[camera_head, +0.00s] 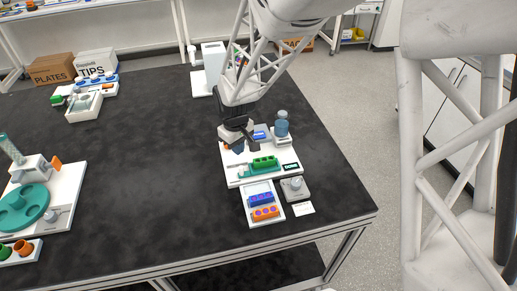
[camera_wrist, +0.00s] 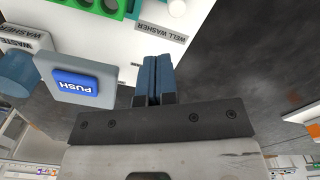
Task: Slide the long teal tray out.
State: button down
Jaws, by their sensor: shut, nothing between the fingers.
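The long teal tray (camera_head: 270,171) lies on a white well washer board (camera_head: 233,181), with a green well strip (camera_head: 264,161) on it. In the wrist view, part of the green strip (camera_wrist: 95,5) and a teal edge (camera_wrist: 133,9) show at the top; the rest of the tray is out of frame. My gripper (camera_head: 254,147) is above the back part of the board, behind the tray in the head view. In the wrist view, its blue fingers (camera_wrist: 157,60) are pressed together and empty, near the WELL WASHER label (camera_wrist: 160,32), apart from the tray.
A blue PUSH button (camera_wrist: 75,82) and a waste bottle (camera_head: 281,125) stand close to my gripper. In front are a white tray (camera_head: 249,211) with purple and orange racks and a grey knob unit (camera_head: 295,188).

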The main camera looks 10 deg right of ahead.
jog(key=shift+r, duration=0.85)
jog(key=s+d+r+m+t, duration=0.1)
jog(key=s+d+r+m, duration=0.2)
jog(key=s+r, duration=0.6)
jog(key=s+d+r+m+t, duration=0.1)
jog(key=s+d+r+m, duration=0.2)
jog(key=s, duration=1.4)
notch_tip(320, 180, up, 7)
jog(key=d, duration=0.3)
jog(key=shift+t, duration=0.3)
